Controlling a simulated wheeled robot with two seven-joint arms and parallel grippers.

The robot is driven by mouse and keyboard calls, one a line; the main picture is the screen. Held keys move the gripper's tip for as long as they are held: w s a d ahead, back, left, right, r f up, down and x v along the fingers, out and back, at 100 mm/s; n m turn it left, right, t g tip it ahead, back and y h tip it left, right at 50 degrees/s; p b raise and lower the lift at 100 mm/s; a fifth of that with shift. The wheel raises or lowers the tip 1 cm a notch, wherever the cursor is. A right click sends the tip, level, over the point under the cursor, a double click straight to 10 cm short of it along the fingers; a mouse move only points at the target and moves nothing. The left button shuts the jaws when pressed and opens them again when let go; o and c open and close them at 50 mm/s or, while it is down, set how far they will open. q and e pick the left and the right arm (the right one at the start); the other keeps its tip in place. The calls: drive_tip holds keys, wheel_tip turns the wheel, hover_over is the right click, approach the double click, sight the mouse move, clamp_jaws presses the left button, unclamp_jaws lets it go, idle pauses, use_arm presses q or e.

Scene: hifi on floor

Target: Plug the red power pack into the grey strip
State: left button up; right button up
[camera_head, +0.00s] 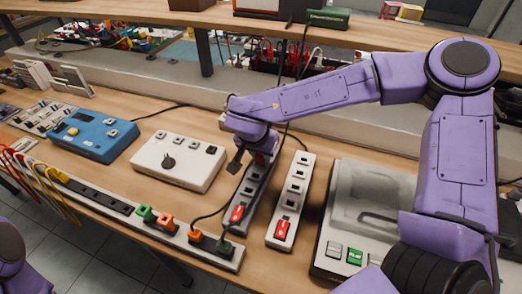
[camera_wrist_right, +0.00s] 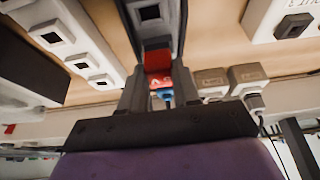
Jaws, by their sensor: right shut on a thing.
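The grey strip (camera_head: 256,190) lies on the bench, left of a white strip, with a red switch at its near end. My right gripper (camera_head: 258,152) is over its far end. In the right wrist view, my right gripper (camera_wrist_right: 160,92) is shut on the red power pack (camera_wrist_right: 158,62), which sits between the fingers, right against or just in front of the grey strip (camera_wrist_right: 152,18). I cannot tell whether it is seated in a socket. In the head view the pack is mostly hidden by the gripper. My left gripper is out of view.
The white strip (camera_head: 293,190) lies close on the right. A white box with a knob (camera_head: 180,162) and a blue box (camera_head: 93,136) stand to the left. A long strip with plugs (camera_head: 100,199) runs along the front edge. A grey appliance (camera_head: 345,205) is at right.

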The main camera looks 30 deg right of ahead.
drive_tip(key=shift+p, duration=0.3)
idle(0.5)
drive_tip(key=o, duration=1.1)
drive_tip(key=shift+c, duration=0.2)
drive_tip(key=w+d+r+p+v, duration=0.1)
drive_tip(key=p+v, duration=0.8)
drive_tip(key=v, duration=0.7)
drive_tip(key=shift+d, duration=0.3)
drive_tip(key=shift+w+f, duration=0.1)
drive_tip(key=shift+w, duration=0.05)
